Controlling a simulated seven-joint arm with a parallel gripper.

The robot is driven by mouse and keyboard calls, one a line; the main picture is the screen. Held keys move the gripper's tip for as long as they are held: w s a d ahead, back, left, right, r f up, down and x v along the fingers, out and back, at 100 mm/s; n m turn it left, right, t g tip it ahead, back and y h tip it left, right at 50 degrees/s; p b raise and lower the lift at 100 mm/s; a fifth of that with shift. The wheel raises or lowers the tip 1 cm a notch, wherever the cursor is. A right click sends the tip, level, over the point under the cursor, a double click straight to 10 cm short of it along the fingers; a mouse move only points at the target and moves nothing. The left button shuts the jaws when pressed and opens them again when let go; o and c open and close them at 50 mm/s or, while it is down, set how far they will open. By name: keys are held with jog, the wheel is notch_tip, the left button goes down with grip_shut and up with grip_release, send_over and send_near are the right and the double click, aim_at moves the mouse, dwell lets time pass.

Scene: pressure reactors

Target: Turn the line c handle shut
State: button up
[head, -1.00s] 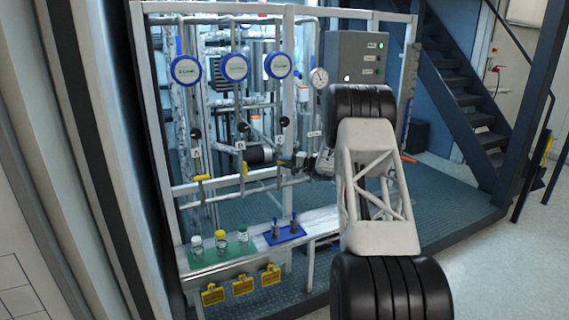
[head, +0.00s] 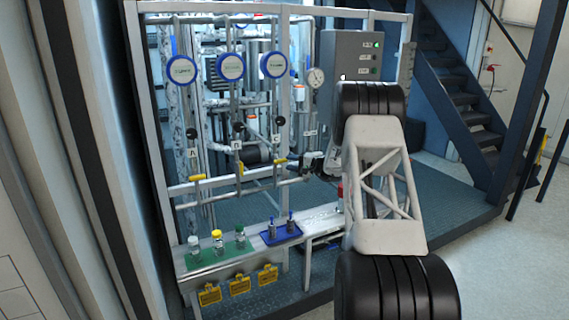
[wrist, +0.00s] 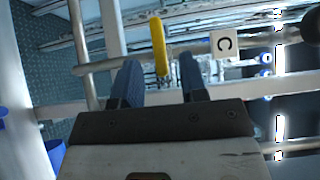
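The line c handle (head: 281,161) is a yellow lever in the head view, below the C tag (head: 276,137). It lies crosswise to its upright pipe. In the wrist view the yellow handle (wrist: 158,45) also crosses its pipe, with the C tag (wrist: 225,43) beside it. My gripper (wrist: 160,75) is open, and its two dark fingers stand apart with the handle ahead of the gap. No contact shows. In the head view my gripper (head: 307,163) is just right of the handle, partly hidden by my arm.
The line A handle (head: 198,178) lies crosswise and the middle handle (head: 240,168) stands nearly upright. A bench below holds a green mat (head: 205,260) with bottles and a blue tray (head: 269,239). A grey control box (head: 345,50) is behind my arm.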

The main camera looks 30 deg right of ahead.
jog(key=shift+v, duration=1.5)
jog(key=s+a+r+n+g, duration=0.1)
jog(key=s+a+r+g, duration=0.3)
jog(key=a, duration=0.5)
jog(key=s+a+r+n+g, duration=0.2)
jog(key=s+a+r, duration=0.4)
jog(key=a, duration=0.3)
jog(key=s+a+r+n+g+h, duration=0.1)
jog(key=s+a+r+g+h, duration=0.15)
jog(key=s+a, duration=0.55)
jog(key=s+a+r+n+g+h, duration=0.1)
jog(key=s+a+r, duration=0.2)
jog(key=s+a, duration=0.5)
jog(key=s+a+n+g+h, duration=0.1)
jog(key=s+a+h, duration=0.1)
jog(key=s, duration=0.9)
jog(key=s+a+n+g+h, duration=0.1)
jog(key=s+a+h, duration=0.2)
jog(key=s, duration=0.7)
jog(key=s+f+n+h, duration=0.1)
jog(key=s+h, duration=0.1)
jog(key=s, duration=0.7)
jog(key=s+f+n+t+h, duration=0.1)
jog(key=s+f+h, duration=0.1)
jog(key=s, duration=0.8)
jog(key=shift+s+f, duration=0.35)
